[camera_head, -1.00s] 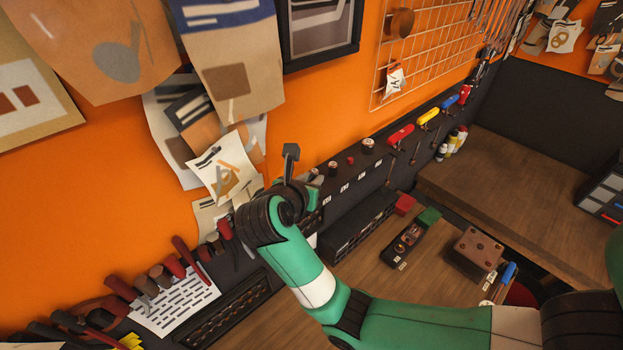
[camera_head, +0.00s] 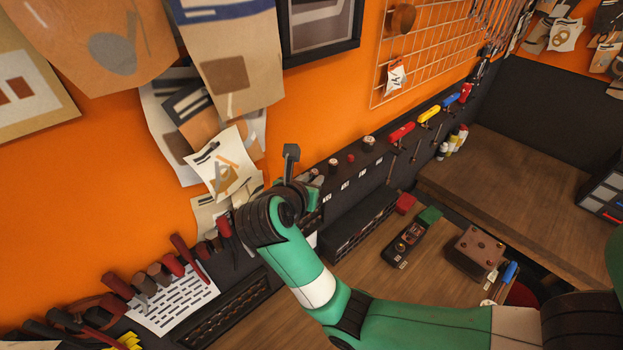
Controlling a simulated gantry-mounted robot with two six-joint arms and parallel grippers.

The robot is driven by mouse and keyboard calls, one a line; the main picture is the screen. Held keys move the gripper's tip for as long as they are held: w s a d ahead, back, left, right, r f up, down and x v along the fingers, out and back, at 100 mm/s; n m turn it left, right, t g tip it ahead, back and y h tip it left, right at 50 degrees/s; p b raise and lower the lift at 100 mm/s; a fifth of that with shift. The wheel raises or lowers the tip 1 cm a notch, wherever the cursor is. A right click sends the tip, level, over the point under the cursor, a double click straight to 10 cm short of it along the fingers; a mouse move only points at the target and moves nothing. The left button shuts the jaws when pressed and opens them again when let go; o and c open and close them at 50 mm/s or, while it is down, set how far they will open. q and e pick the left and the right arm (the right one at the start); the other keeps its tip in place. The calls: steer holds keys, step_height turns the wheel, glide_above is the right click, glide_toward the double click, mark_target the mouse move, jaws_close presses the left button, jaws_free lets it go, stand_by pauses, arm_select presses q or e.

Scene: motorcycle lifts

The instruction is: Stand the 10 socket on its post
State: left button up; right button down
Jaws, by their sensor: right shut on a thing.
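My right arm comes in from the right and bends up to the dark rail (camera_head: 400,165) along the orange wall. My right gripper (camera_head: 308,186) is at the left part of the rail's row of sockets, mostly hidden behind my own wrist. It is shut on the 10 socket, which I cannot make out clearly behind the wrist. Along the rail to its right stand a socket (camera_head: 333,166), a small red piece (camera_head: 350,159) and another socket (camera_head: 368,143), above small white labels (camera_head: 345,187). The post for the 10 socket cannot be told apart here. My left gripper is not in view.
Red-handled pliers (camera_head: 185,255) hang on the rail at the left. Screwdrivers with coloured handles (camera_head: 401,133) stand along it at the right. A black bin (camera_head: 360,225), a meter (camera_head: 405,245) and a brown block (camera_head: 475,250) are on the bench. Papers hang close above the wrist.

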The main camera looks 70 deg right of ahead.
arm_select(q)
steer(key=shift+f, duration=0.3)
arm_select(e)
steer(key=shift+f, duration=0.35)
steer(key=c, duration=0.7)
jaws_free()
steer(key=shift+o, duration=0.2)
